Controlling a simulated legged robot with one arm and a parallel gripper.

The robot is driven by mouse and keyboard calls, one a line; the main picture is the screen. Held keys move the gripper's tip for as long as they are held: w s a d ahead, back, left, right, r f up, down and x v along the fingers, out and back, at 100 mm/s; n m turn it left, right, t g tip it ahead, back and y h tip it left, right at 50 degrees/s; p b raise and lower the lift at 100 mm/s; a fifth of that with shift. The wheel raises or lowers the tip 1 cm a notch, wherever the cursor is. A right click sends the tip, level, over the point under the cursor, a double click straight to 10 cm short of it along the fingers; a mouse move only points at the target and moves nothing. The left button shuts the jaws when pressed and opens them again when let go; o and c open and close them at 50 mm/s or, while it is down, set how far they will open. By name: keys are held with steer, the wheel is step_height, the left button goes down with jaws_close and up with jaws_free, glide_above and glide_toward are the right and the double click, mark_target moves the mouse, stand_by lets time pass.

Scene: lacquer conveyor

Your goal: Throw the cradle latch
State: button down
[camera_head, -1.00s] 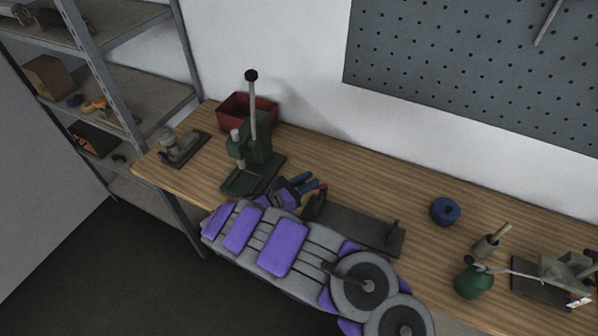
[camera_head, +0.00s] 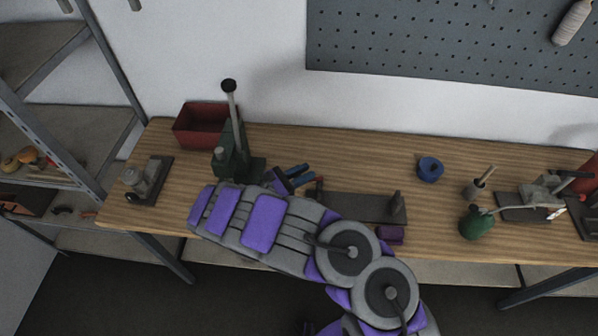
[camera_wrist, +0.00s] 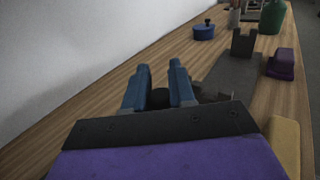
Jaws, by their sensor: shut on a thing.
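The cradle (camera_head: 360,207) is a dark flat plate with upright end pieces on the wooden bench. In the wrist view its plate (camera_wrist: 232,72) and notched far upright (camera_wrist: 243,43) lie ahead and to the right. My gripper (camera_head: 304,175) is at the cradle's left end, beside a small red-tipped part (camera_head: 320,180). In the wrist view my blue fingers (camera_wrist: 160,70) are shut on a dark rounded piece (camera_wrist: 160,98), mostly hidden between them. I cannot tell whether this is the latch. My forearm hides part of the cradle's near side.
A green lever press (camera_head: 232,160) and red bin (camera_head: 200,125) stand left of my gripper. A purple block (camera_head: 390,234) is by the cradle's right end. A blue round item (camera_head: 430,169) and green bottle (camera_head: 476,222) stand further right. The wall is behind.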

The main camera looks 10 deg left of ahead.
steer(key=c, duration=1.4)
jaws_free()
steer(key=o, duration=0.4)
steer(key=shift+w+a, duration=0.15)
steer(key=shift+s+a, duration=0.15)
steer(key=shift+s, duration=0.1)
steer(key=shift+p+v, duration=0.3)
steer(key=shift+v, duration=8.2)
steer(key=shift+w+a+f, duration=0.1)
